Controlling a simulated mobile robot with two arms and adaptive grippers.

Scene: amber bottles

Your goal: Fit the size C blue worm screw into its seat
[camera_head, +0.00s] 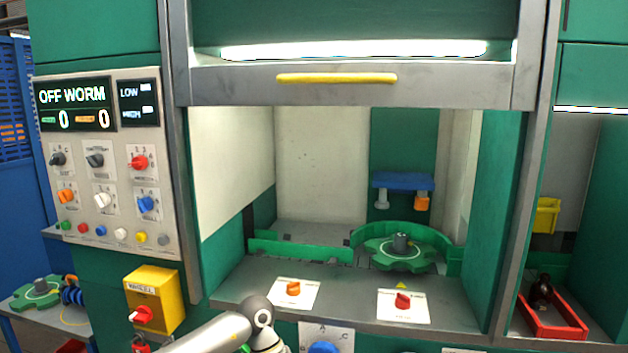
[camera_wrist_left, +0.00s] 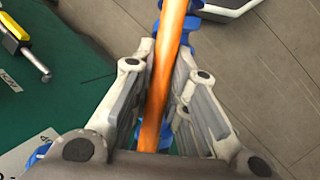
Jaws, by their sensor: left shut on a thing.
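In the left wrist view my left gripper (camera_wrist_left: 163,95) is shut on an orange bar (camera_wrist_left: 170,60) that runs lengthwise between its fingers. Blue parts (camera_wrist_left: 192,24) show beside and behind the bar; I cannot tell whether they belong to it, and no size letter is readable. In the head view my left arm comes in at the bottom, and its gripper is out of frame. A blue ribbed piece (camera_head: 73,294) with an orange end lies on a side table at the lower left. I cannot clearly identify the worm seat. My right gripper is not in view.
A green gear (camera_head: 402,252) with a dark hub sits in the open chamber, below a blue bracket (camera_head: 403,181). Another green gear (camera_head: 36,293) lies on the side table. A yellow switch box (camera_head: 155,297) juts out near my arm. A red tray (camera_head: 553,318) is at right.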

